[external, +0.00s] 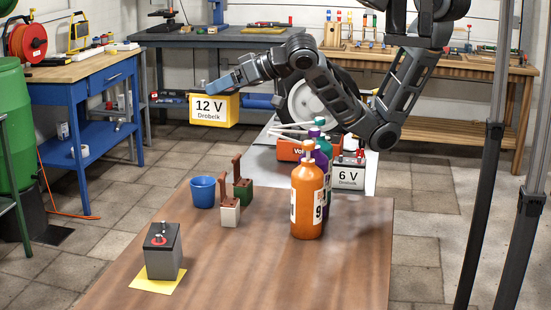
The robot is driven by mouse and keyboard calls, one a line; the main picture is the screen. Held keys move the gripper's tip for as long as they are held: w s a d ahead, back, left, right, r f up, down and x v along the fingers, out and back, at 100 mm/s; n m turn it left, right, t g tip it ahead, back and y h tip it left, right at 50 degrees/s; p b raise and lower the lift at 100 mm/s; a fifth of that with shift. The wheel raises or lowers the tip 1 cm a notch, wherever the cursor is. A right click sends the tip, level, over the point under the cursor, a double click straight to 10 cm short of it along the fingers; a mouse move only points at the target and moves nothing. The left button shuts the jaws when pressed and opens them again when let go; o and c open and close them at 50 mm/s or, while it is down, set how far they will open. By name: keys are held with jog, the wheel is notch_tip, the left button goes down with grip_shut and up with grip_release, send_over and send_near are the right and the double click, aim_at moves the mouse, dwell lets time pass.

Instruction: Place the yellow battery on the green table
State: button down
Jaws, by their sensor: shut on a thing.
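The yellow battery (213,109), with a white "12 V" label on its front, hangs in the air left of my arm. My gripper (222,86) is shut on the top of this battery. The battery looks about upright, and the gripper's hold is partly hidden. At the far left edge, a green table-like frame (6,203) shows only part of its top edge and a leg; most of it is outside the picture.
A brown table (150,215) in front holds a grey battery (163,258) on a yellow sheet, a blue cup (203,191), brushes and bottles (308,205). A "6 V" battery (348,174) stands behind. A green barrel (15,130) and blue workbench (90,83) stand left.

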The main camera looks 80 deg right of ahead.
jog(key=s+a+f, duration=0.5)
jog(key=s+a, duration=0.2)
jog(key=a, duration=0.4)
jog(key=s+a+f+n+b, duration=0.1)
jog(key=s+a+f, duration=0.3)
jog(key=s+f, duration=0.55)
jog(key=shift+s+a+f+b, duration=0.1)
jog(key=shift+a+f+b, duration=2.4)
jog(key=shift+a, duration=0.3)
jog(key=shift+s+a+f+b, duration=0.1)
jog(key=shift+a+f+b, duration=2.2)
jog(key=shift+a+f, duration=0.35)
jog(key=shift+f, duration=0.1)
grip_release()
